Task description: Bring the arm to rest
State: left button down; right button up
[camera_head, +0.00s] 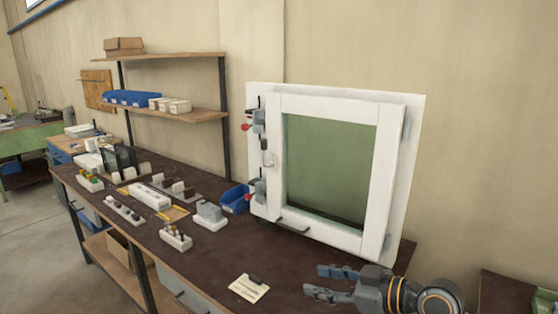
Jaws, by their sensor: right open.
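My right gripper (328,281) is at the lower right of the head view, in front of the white window frame's lower right part. Its two dark fingers point left and are apart, with nothing seen between them. The white frame (385,185) with a greenish pane stands upright on the dark bench (225,260). Grey clamps with red parts (258,122) sit on its left side. My left gripper is not in view.
A paper card with a dark item (249,288) lies left of the gripper. A blue bin (235,198) and several small holders (176,237) stand on the bench to the left. Wooden shelves (165,112) rise behind. The bench front centre is mostly clear.

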jog(key=s+d+f+m+g+h, duration=0.1)
jog(key=s+f+m+h, duration=0.15)
jog(key=s+f, duration=0.5)
jog(key=s+d+f+m+g+h, duration=0.1)
jog(key=s+f+h, duration=0.3)
jog(key=f, duration=0.6)
jog(key=s+d+f+m+g+h, duration=0.1)
jog(key=s+d+f+m+h, duration=0.15)
jog(key=s+d, duration=0.45)
jog(key=s+d+f+m+g+h, duration=0.2)
jog(key=s+f+m, duration=0.2)
jog(key=s, duration=0.7)
notch_tip(320, 180, down, 25)
jog(key=s+g, duration=0.1)
jog(key=s+d+f+g, duration=0.1)
jog(key=s+d+f, duration=0.2)
jog(key=s+f, duration=1.4)
jog(key=shift+s+d+f+n+h, duration=0.15)
jog(key=shift+s+f+n+h, duration=0.15)
jog(key=shift+f+n, duration=0.1)
